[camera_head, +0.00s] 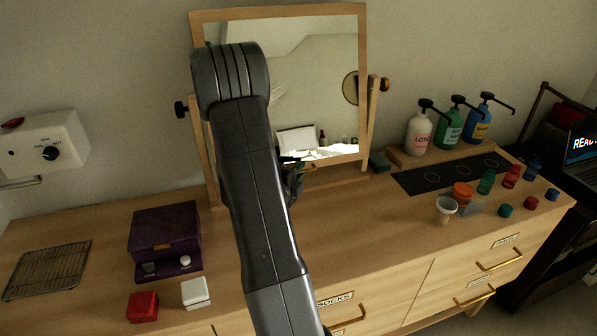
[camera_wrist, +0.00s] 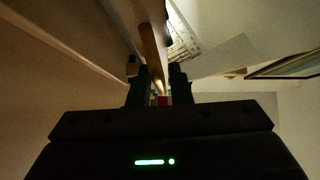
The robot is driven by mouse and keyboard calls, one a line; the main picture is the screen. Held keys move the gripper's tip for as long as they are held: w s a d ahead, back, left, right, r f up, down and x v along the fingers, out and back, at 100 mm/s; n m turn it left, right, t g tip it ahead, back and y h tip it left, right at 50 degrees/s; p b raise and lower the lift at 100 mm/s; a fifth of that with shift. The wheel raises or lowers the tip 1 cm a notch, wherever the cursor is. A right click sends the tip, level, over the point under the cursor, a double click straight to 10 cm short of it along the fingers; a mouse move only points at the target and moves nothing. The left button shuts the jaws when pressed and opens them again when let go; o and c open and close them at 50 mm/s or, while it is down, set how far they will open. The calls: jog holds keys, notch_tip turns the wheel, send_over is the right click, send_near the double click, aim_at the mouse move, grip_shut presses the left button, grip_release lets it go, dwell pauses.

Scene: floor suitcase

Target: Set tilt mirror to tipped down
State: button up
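My gripper (camera_head: 293,172) is at the mirror's lower edge, mostly hidden behind my arm. In the wrist view, a wooden bar (camera_wrist: 152,50), apparently the frame's edge, runs between the two dark fingertips (camera_wrist: 160,85). The gap is narrow, and I cannot tell whether both fingers touch the bar.
A purple box (camera_head: 165,240), red block (camera_head: 142,307), white block (camera_head: 196,293) and wire rack (camera_head: 47,270) are at the left. Pump bottles (camera_head: 449,128), a dark mat (camera_head: 455,175), a white cup (camera_head: 445,209) and several coloured caps stand at the right. The dresser's front middle is clear.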

jog(key=shift+c, duration=0.5)
grip_shut()
